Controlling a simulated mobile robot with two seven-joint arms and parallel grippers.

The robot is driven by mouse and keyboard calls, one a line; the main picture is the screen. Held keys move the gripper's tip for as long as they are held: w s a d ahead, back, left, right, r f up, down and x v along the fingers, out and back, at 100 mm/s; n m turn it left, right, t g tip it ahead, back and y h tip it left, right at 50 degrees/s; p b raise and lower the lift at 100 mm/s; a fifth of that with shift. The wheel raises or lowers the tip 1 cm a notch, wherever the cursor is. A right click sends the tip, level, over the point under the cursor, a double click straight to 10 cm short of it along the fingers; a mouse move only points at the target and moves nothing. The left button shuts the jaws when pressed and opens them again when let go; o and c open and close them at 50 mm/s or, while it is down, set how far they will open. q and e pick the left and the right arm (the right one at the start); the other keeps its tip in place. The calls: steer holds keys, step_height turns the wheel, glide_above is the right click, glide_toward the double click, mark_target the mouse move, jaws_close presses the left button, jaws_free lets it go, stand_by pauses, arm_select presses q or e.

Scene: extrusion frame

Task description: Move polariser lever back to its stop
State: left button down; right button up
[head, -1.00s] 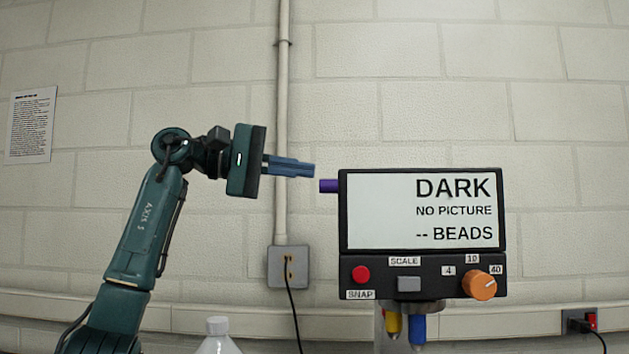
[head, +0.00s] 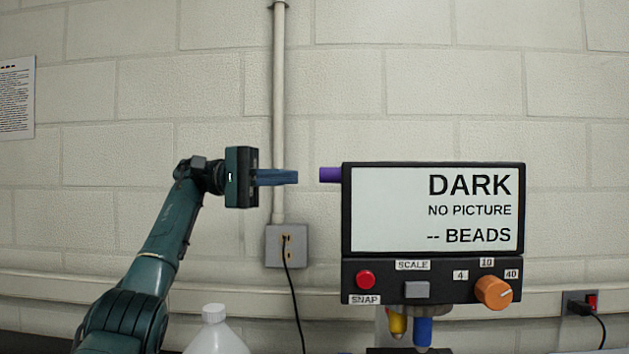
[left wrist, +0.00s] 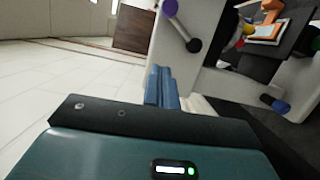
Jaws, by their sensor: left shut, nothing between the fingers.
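A purple-ended part (head: 330,174), which looks like the lever, sticks out left from the upper left edge of the black instrument (head: 433,211). Its screen reads DARK, NO PICTURE, -- BEADS. My left gripper (head: 291,177) is shut and empty, left of the purple end at about the same height in the picture, with a gap between. In the left wrist view the shut blue fingers (left wrist: 161,86) point up the picture. A purple knob (left wrist: 170,8) and a thin rod with a black ball end (left wrist: 193,45) show beyond them. My right gripper is not in view.
The instrument's front carries a red SNAP button (head: 365,280), a grey SCALE button (head: 416,290) and an orange knob (head: 493,292). A white bottle (head: 214,333) stands below my left arm. A wall outlet (head: 287,246) with a cord is behind.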

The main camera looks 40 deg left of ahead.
arm_select(q)
steer(key=s+d+b, duration=0.1)
steer(key=d, duration=0.7)
steer(key=shift+s, duration=0.25)
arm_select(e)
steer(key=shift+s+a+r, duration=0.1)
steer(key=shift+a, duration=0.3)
arm_select(q)
steer(key=shift+d+r, duration=0.1)
